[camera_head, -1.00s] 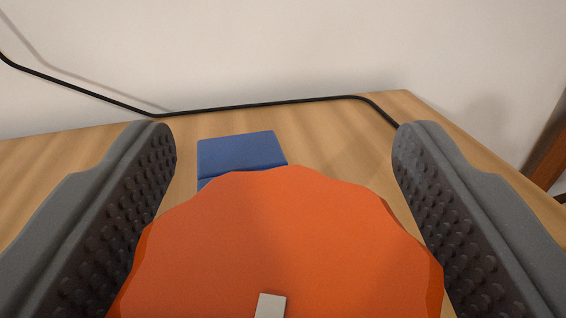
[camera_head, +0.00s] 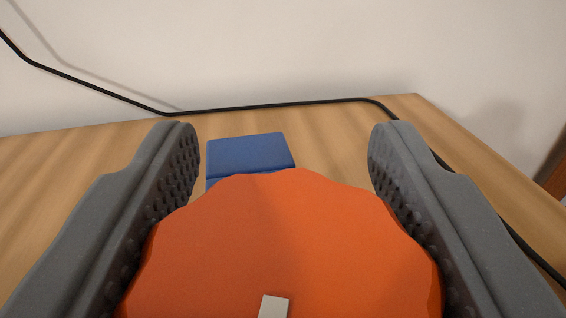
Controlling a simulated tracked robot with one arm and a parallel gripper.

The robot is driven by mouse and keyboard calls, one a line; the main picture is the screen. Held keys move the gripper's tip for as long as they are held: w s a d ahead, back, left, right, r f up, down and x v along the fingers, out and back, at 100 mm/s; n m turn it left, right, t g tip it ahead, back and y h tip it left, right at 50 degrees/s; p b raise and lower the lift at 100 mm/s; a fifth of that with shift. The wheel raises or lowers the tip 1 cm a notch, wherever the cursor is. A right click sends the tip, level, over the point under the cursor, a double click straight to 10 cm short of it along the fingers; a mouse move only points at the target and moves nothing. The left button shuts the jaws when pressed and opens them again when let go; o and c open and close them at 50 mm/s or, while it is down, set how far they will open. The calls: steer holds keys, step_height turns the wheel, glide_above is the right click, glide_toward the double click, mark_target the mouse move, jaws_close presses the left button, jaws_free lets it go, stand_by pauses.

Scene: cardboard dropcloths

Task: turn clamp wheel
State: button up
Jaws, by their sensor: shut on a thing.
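The orange clamp wheel (camera_head: 290,235) fills the lower middle of the view, its scalloped rim facing me and its bottom part cut off by the frame. A small pale mark (camera_head: 273,307) shows on its face near the bottom edge. My gripper (camera_head: 283,175) has its two grey, studded fingers on either side of the wheel, shut on its left and right rim. The fingertips reach past the wheel's far edge. A blue block-like part (camera_head: 249,154) shows just behind the wheel, partly hidden by it.
A wooden tabletop (camera_head: 60,185) lies under the wheel, with bare wood at left and right. A black cable (camera_head: 270,105) runs along the table's back edge and down the right side. A pale wall stands behind.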

steer(key=shift+d+f+y, duration=0.1)
steer(key=shift+d+y, duration=0.1)
steer(key=shift+y, duration=0.1)
